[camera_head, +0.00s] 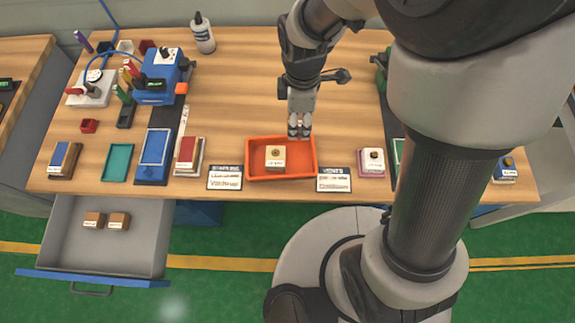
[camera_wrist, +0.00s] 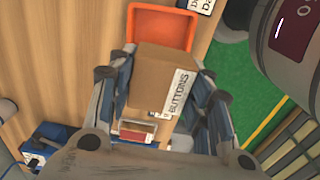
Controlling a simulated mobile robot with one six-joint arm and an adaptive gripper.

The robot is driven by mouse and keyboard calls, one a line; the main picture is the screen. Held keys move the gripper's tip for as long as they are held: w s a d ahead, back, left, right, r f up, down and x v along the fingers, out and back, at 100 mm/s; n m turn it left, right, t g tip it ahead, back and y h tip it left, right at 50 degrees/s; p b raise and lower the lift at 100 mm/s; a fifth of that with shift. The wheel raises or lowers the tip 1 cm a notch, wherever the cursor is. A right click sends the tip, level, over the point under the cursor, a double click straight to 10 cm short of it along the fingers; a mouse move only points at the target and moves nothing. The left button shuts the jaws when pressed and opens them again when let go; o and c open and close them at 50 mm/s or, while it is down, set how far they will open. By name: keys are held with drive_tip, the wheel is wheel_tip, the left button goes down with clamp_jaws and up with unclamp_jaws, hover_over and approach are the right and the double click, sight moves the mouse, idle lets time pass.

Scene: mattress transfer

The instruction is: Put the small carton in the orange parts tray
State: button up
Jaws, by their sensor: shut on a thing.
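My gripper (camera_head: 299,132) is over the back edge of the orange parts tray (camera_head: 252,172) in the head view. In the wrist view a brown carton (camera_wrist: 152,72) labelled BUTTONS lies between my fingers, which are shut on it. It covers part of the tray (camera_wrist: 165,22), whose visible floor is bare there.
Label cards (camera_head: 224,178) and (camera_head: 334,180) lie at either side of the tray. Two brown cartons (camera_head: 106,221) sit in the open drawer (camera_head: 140,250). A red box (camera_head: 187,153) is to the left, a pink tray (camera_head: 372,174) to the right. The wood behind the tray is clear.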

sight(296, 160)
wheel_tip(296, 160, down, 20)
drive_tip(key=b, duration=0.6)
drive_tip(key=shift+a+r, duration=0.1)
drive_tip(key=shift+f+b, duration=0.25)
drive_tip(key=shift+b, duration=0.15)
drive_tip(key=o, duration=1.2)
drive_tip(key=shift+r, duration=0.15)
